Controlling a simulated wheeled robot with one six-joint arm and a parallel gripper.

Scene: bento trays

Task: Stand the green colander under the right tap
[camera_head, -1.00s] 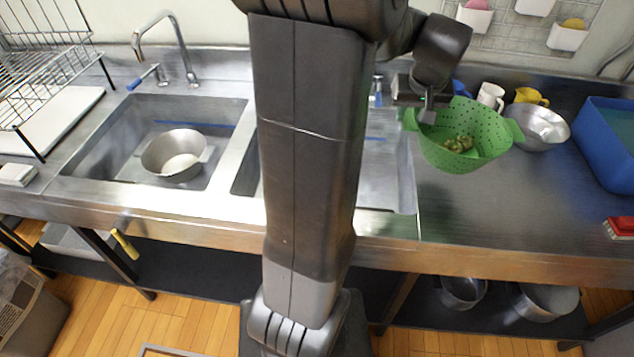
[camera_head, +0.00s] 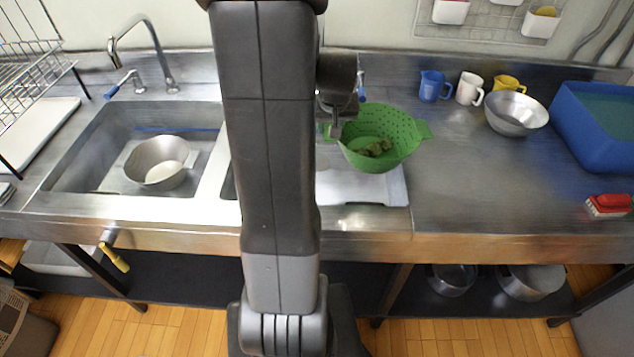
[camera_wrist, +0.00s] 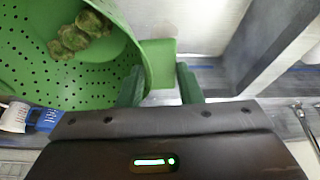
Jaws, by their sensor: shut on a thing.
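My gripper (camera_head: 338,130) is shut on the colander's left handle. The wrist view shows the colander (camera_wrist: 95,88) at the upper left, with its handle (camera_wrist: 160,62) reaching to the dark green fingers of my gripper (camera_wrist: 160,85). The right tap is mostly hidden behind my arm; only a small blue lever (camera_head: 361,88) shows near it.
The left sink (camera_head: 70,165) holds a metal bowl (camera_head: 160,162) beneath the left tap (camera_head: 145,45). Blue (camera_head: 430,87), white (camera_head: 469,88) and yellow (camera_head: 508,83) mugs, a metal bowl (camera_head: 516,113) and a blue tub (camera_head: 597,135) stand at right. The counter's front right is mostly clear, with a red brush (camera_head: 609,204).

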